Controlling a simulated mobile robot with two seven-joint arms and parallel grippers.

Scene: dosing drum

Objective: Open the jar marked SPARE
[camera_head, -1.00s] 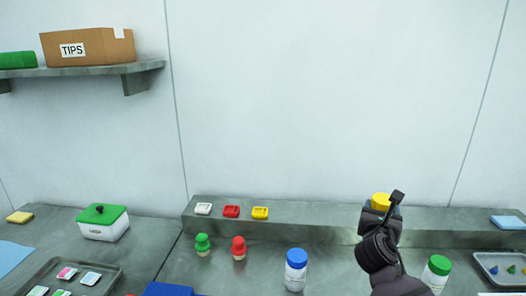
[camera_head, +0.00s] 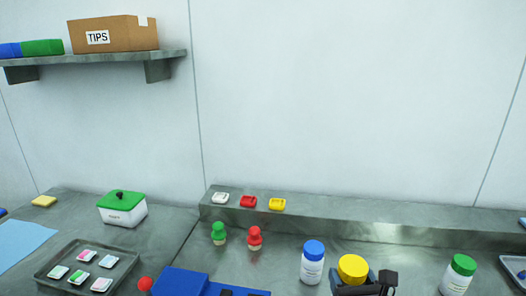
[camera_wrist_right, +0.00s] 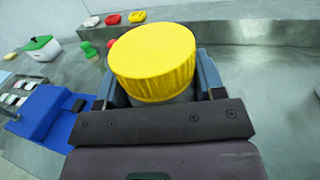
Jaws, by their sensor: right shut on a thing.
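A jar with a yellow lid (camera_head: 353,268) is in my right gripper (camera_head: 362,288), low in the head view. In the right wrist view the yellow lid (camera_wrist_right: 155,60) rises above the blue-grey fingers of the right gripper (camera_wrist_right: 160,95), which are shut on either side just below it. Most of this jar's body is hidden. A white jar with a blue lid (camera_head: 313,262) stands to its left, and a white jar with a green lid (camera_head: 458,275) stands to its right. Their labels are too small to read. My left gripper is not in view.
A raised ledge (camera_head: 400,232) runs along the wall, with white, red and yellow small pieces (camera_head: 248,201) on it. Green and red stoppers (camera_head: 219,234) stand before it. A blue block (camera_head: 180,282) is at the front. A tray (camera_head: 130,262) of cards lies left.

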